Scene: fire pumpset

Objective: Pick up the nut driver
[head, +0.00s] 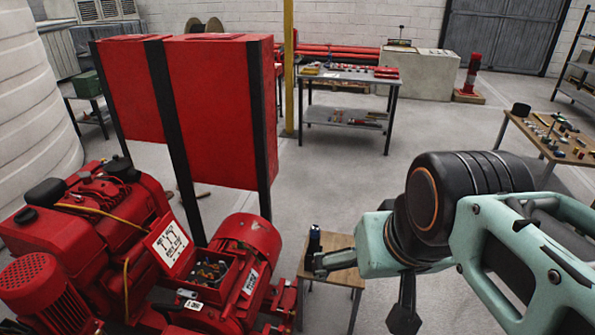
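I cannot make out the nut driver for certain in the head view. A small dark upright object (314,240) shows at the small wooden-topped table (345,277), just left of my arm's teal end; I cannot tell what it is. My arm reaches in from the right and covers part of that table. Dark parts at the arm's end, which look like my gripper (362,285), show above and in front of the table. Its fingers are partly hidden by the arm, and their opening is unclear. I see nothing clearly held.
A red pump engine (95,225) and motor (247,240) fill the lower left, with tall red cabinets (215,110) behind. A workbench (350,76) with tools stands at the back. A wooden table (550,138) with several small items is at right. Floor between is clear.

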